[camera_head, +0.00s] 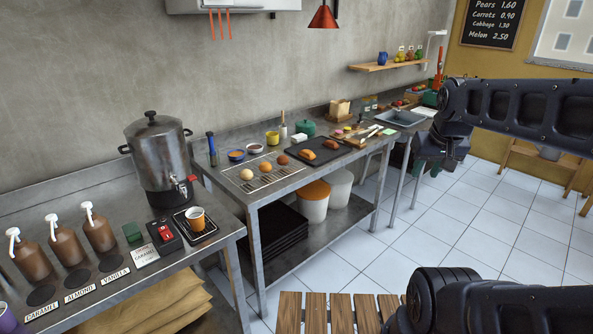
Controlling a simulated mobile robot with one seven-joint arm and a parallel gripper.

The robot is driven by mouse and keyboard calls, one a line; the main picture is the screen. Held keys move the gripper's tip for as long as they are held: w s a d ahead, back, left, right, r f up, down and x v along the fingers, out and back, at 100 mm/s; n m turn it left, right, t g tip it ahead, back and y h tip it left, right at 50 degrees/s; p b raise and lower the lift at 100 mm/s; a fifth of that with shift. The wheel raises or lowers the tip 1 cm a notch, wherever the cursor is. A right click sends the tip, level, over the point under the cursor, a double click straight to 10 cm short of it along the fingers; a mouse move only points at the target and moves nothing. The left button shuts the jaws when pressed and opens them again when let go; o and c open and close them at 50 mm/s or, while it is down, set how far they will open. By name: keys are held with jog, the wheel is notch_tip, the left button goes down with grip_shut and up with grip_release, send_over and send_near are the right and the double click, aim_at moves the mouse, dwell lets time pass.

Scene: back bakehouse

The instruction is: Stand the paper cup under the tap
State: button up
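A paper cup (196,220), orange-brown with a white rim, stands upright on a black drip tray (210,234) on the left counter. A steel urn (158,160) stands behind it, with a red-handled tap (186,186) at its lower front. The cup is just below and in front of the tap in this view; I cannot tell whether it is exactly under the spout. My gripper (432,168) appears at the right, hanging dark and small at the end of my arm, well away from the cup. Its fingers are too unclear to judge, and I see nothing held.
The middle table (300,178) holds buns, bowls and a board. A slatted wooden surface (330,312) is at the front. Tiled floor lies open at right.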

jog(key=shift+w+a+r, duration=0.1)
jog(key=shift+w+a, duration=0.05)
jog(key=shift+w, duration=0.05)
grip_shut()
jog(key=w+a+r+n+g, duration=0.1)
jog(key=w+a+n+g, duration=0.15)
jog(key=w+a, duration=0.9)
jog(key=n+g, duration=0.2)
jog(key=n, duration=0.4)
send_near(196, 220)
jog(key=s+d+f, duration=0.1)
jog(key=s+d, duration=0.2)
jog(key=d, duration=0.2)
jog(key=f, duration=0.8)
jog(key=shift+s+a+f, duration=0.15)
jog(key=shift+a+f, duration=0.05)
jog(key=shift+f, duration=0.2)
jog(key=shift+w+a, duration=1.45)
